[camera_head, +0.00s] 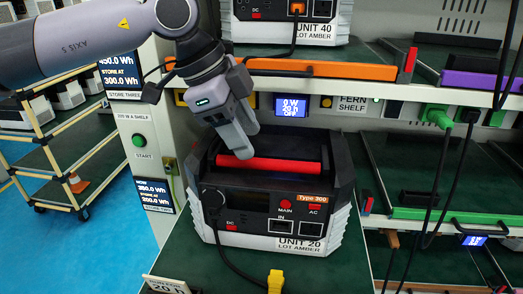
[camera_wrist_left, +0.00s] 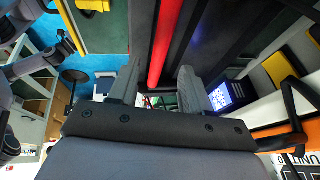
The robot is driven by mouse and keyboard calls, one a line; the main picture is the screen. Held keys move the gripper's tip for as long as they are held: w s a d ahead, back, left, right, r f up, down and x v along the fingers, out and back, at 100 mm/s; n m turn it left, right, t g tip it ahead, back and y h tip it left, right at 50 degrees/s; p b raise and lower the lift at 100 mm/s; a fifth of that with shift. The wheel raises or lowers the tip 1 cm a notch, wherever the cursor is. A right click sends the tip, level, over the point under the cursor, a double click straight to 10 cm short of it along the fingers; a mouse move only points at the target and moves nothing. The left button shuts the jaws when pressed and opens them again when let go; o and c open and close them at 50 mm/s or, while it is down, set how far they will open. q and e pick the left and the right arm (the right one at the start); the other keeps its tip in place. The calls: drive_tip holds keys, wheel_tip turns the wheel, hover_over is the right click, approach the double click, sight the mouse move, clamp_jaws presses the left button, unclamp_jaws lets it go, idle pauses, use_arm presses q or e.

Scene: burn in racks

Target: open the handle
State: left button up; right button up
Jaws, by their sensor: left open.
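The power station labelled UNIT 20 (camera_head: 270,200) stands on a dark green surface, with a dark body and pale lower corners. Its red handle bar (camera_head: 268,167) lies across the top. The bar also shows in the left wrist view (camera_wrist_left: 163,42), running up from between the fingers. My left gripper (camera_head: 241,146) is at the left half of the bar, pointing down. Its fingers (camera_wrist_left: 158,88) are apart on either side of the bar's line. I cannot tell whether they touch it. My right gripper is in neither view.
A yellow plug (camera_head: 275,281) on a black cable lies in front of the unit. An orange shelf edge (camera_head: 320,69) and UNIT 40 (camera_head: 290,28) are above and behind. A green-edged shelf (camera_head: 450,215) is to the right. A yellow cart (camera_head: 75,160) stands left on blue floor.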

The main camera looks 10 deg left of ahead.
sight(263, 159)
use_arm(q)
drive_tip(key=shift+p+x, duration=0.4)
drive_tip(key=shift+x, duration=2.2)
clamp_jaws()
drive_tip(key=shift+w+r+g+p, duration=0.1)
drive_tip(key=shift+r+g+p, duration=0.3)
drive_tip(key=shift+p, duration=0.4)
drive_tip(key=shift+g, duration=0.3)
unclamp_jaws()
drive_tip(key=shift+w+b+v, duration=0.1)
drive_tip(key=shift+b+v, duration=0.15)
drive_tip(key=shift+v, duration=1.55)
drive_tip(key=shift+w+b+v, duration=0.15)
drive_tip(key=shift+b+v, duration=0.05)
drive_tip(key=shift+v, duration=1.6)
